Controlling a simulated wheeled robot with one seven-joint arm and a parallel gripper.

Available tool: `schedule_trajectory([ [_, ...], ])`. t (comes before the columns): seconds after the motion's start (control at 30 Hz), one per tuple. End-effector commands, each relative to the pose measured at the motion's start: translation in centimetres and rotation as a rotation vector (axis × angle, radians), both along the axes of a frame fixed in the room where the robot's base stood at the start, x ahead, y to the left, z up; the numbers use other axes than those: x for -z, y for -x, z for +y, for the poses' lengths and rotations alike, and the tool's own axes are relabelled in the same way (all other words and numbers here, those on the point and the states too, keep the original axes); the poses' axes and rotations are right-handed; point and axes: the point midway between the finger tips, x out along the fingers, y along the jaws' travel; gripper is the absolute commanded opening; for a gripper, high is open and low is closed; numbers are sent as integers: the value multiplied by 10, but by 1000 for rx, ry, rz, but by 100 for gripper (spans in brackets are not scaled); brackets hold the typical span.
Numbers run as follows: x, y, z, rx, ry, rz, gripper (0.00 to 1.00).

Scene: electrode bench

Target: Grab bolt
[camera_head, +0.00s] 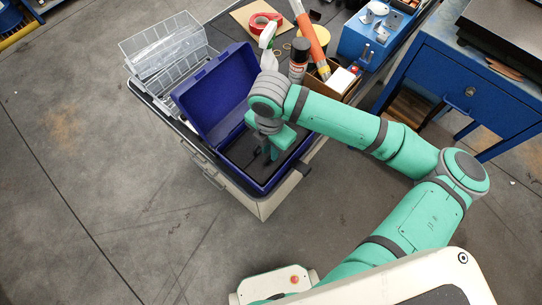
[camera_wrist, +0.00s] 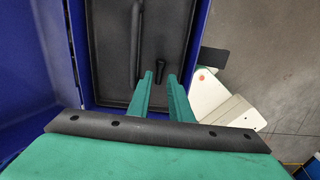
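A dark bolt (camera_wrist: 160,72) lies in the black-lined bottom (camera_wrist: 112,75) of an open blue case; its head points toward the top of the wrist view. My gripper (camera_wrist: 161,77) is open over the case, its two green fingers apart, with the bolt showing in the gap just beyond the fingertips. Nothing is held. In the head view my gripper (camera_head: 268,152) reaches down into the blue case (camera_head: 190,100) from above. There the bolt cannot be told apart from the dark lining and the fingers.
A long dark bar (camera_wrist: 136,40) lies left of the bolt in the case. The case's raised lid stands at the left. A wire basket (camera_head: 165,45), a spray can (camera_head: 299,60) and a red tape roll (camera_head: 265,22) stand around it. A blue workbench (camera_head: 470,85) is at right.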

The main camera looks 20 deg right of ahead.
Motion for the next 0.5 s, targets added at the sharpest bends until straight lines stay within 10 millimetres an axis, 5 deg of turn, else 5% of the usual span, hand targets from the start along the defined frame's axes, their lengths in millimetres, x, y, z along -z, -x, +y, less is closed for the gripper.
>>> schedule_trajectory([
  [0.2,29,1,-1,3,0,1,19],
  [0.5,35,0,0,2,0,-1,19],
])
